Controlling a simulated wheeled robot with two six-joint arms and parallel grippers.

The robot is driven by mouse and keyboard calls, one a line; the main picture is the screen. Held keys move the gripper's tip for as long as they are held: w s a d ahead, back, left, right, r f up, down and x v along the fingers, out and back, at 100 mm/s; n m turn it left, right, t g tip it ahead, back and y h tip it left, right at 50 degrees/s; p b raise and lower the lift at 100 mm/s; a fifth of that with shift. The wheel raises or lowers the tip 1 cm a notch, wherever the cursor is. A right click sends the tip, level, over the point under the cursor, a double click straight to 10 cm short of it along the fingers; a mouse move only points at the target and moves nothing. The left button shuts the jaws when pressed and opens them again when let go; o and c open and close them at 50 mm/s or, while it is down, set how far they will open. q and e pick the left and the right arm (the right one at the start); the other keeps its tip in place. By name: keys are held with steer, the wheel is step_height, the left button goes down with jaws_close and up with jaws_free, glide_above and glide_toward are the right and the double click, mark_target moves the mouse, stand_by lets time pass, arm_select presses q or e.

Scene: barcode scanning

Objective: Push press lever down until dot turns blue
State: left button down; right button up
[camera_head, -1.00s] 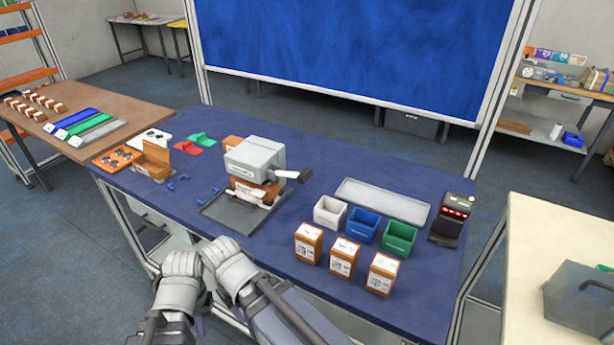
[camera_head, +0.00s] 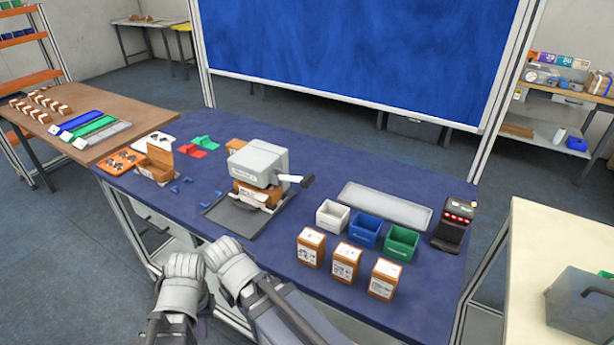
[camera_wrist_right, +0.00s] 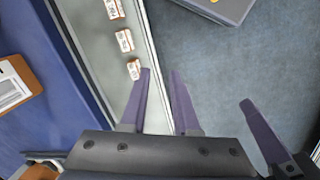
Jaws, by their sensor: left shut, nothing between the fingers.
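The press is a grey block machine (camera_head: 258,163) on the blue table. Its lever (camera_head: 291,178) sticks out to the right, ends in a black grip and is not touched by anything. A brown box (camera_head: 262,193) sits under the press head. No blue dot can be made out on the press. My left gripper (camera_head: 184,268) is at the bottom of the head view, shut and empty, well short of the press. My right gripper (camera_wrist_right: 159,75) shows in the right wrist view, empty, with a gap between its purple fingers, beyond the table edge.
White (camera_head: 332,215), blue (camera_head: 365,228) and green (camera_head: 401,242) bins stand right of the press, with brown labelled boxes (camera_head: 346,263) before them. A black device (camera_head: 455,222) with red lights stands at the right end. An orange tray (camera_head: 122,161) lies at the left.

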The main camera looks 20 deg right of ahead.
steer(key=w+d+r+m+h+p, duration=0.1)
steer(key=w+d+r+m+p, duration=0.1)
steer(key=w+r+p, duration=0.1)
steer(key=w+d+r+m+t+h+p, duration=0.1)
steer(key=w+d+r+m+p, duration=0.1)
steer(key=w+r+p, duration=0.2)
steer(key=w+d+r+m+h+p, duration=0.1)
steer(key=w+d+r+m+p, duration=0.1)
steer(key=r, duration=0.4)
steer(key=shift+w+d+t+p, duration=0.3)
steer(key=shift+w+d+p, duration=0.1)
steer(key=shift+w+p, duration=0.35)
jaws_close()
steer(key=w+d+r+m+t+h+p, duration=0.1)
steer(key=w+d+r+m+h+p, duration=0.1)
steer(key=r, duration=0.6)
steer(key=w+d+r+m+h+p, duration=0.2)
steer(key=w+d+r+m+p, duration=0.3)
steer(key=w+d+r+p, duration=0.2)
steer(key=shift+w+d+r+t+p, duration=0.2)
steer(key=shift+w+r+t+p, duration=0.2)
steer(key=shift+w+p, duration=0.6)
steer(key=shift+w, duration=0.15)
